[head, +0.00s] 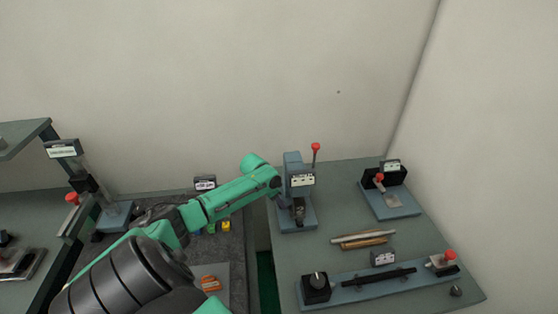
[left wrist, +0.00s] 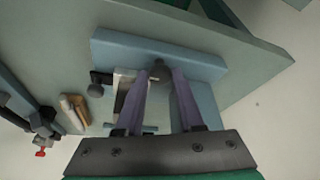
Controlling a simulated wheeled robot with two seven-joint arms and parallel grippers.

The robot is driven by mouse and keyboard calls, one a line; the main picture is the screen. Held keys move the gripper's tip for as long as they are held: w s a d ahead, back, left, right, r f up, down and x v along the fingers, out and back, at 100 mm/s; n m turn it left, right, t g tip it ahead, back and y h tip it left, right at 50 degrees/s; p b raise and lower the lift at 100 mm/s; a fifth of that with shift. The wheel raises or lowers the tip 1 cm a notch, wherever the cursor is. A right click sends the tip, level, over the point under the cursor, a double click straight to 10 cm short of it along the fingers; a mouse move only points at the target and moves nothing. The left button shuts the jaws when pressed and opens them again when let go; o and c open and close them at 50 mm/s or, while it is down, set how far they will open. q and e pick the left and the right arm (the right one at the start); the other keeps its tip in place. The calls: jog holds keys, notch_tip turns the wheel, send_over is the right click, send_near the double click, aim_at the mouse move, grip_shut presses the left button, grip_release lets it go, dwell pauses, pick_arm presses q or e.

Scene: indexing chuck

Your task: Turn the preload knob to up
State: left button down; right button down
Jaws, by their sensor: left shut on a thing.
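My left gripper (head: 285,201) reaches from the left to the blue-grey upright station (head: 293,162) at the back left of the right-hand table. Another knob, black with a pale mark on top, sits on a black block (head: 316,291) at the table's front left. The labels are too small to read. My right gripper is not in view.
A red-ball lever (head: 315,148) rises behind the station. A black fixture with a red knob (head: 380,178) stands at the back right. Metal and wooden bars (head: 363,239) lie mid-table, behind a long blue plate (head: 345,293). A gap separates this table from the dark left surface.

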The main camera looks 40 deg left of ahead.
pick_arm(q)
jog(key=shift+w+a+r, duration=0.1)
jog(key=shift+r, duration=0.05)
dwell(0.3)
jog(key=c, duration=0.7)
grip_release()
jog(key=shift+o, duration=0.9)
jog(key=shift+s+r, duration=0.3)
jog(key=shift+r, duration=0.05)
jog(key=b+v, duration=0.1)
jog(key=v, duration=1.2)
jog(key=shift+s+r, duration=0.15)
jog(key=shift+r, duration=0.15)
jog(key=shift+f, duration=0.1)
